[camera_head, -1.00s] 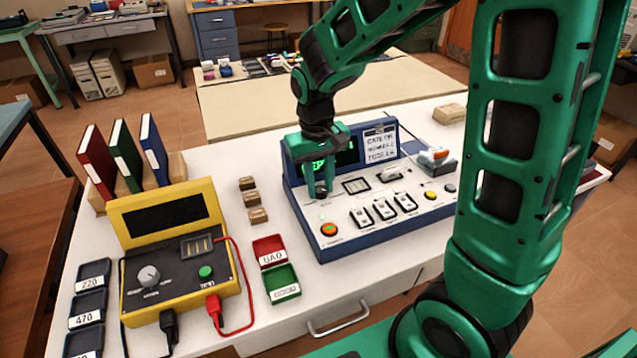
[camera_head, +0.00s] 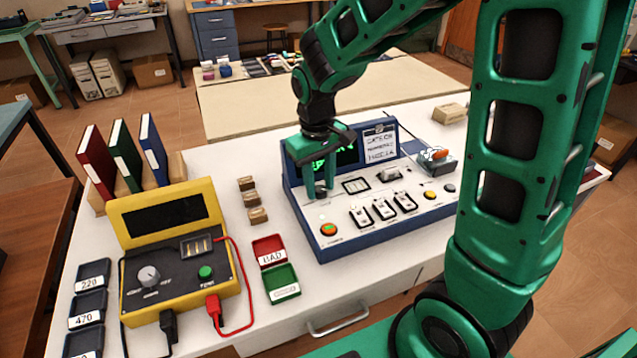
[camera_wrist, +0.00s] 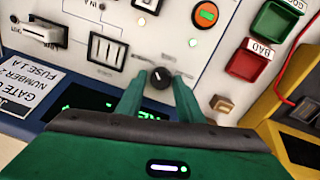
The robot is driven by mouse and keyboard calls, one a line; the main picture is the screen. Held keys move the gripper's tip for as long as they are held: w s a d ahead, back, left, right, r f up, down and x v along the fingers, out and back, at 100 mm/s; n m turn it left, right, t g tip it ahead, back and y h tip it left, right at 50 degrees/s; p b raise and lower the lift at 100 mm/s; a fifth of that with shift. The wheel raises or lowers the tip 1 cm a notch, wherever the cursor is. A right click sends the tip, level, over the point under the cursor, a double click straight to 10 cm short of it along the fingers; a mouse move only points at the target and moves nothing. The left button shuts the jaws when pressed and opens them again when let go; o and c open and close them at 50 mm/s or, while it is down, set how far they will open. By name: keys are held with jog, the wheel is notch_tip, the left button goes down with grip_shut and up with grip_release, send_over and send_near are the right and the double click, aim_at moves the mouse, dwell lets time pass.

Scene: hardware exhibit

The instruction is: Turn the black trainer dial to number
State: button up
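The black trainer dial (camera_wrist: 160,77) is a small round knob on the white face of the blue-framed trainer panel (camera_head: 400,225). In the wrist view it sits between the two fingertips of my gripper (camera_wrist: 159,80), with a narrow gap seeming to show on each side. My gripper is open around the dial; contact cannot be made out. In the head view my gripper (camera_head: 320,190) points down at the panel's left part and hides the dial. A card on the panel (camera_head: 380,143) has printed lines; its wrist-view text (camera_wrist: 25,85) reads partly "GATE", "NUMBER 2", "FUSE 1A". The green display (camera_head: 345,157) is partly covered by my gripper.
Red BAD (camera_head: 268,250) and green (camera_head: 282,284) trays, small blocks (camera_head: 258,215) and a yellow tester (camera_head: 180,270) stand left. My arm crosses the right side.

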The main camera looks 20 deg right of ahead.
aim_at(318, 189)
jog(key=shift+o, duration=0.5)
notch_tip(318, 189, up, 11)
jog(key=shift+a+f, duration=0.2)
jog(key=shift+a, duration=0.1)
dwell(0.4)
jog(key=s+d+f+m, duration=0.1)
jog(key=s+d+m, duration=0.3)
jog(key=s+d, duration=0.5)
jog(key=s+d+f+m, duration=0.1)
jog(key=s+d+m, duration=0.3)
jog(key=s+d, duration=0.5)
jog(key=s, duration=0.5)
jog(key=shift+s+f+m+y, duration=0.35)
jog(key=shift+m+y, duration=0.05)
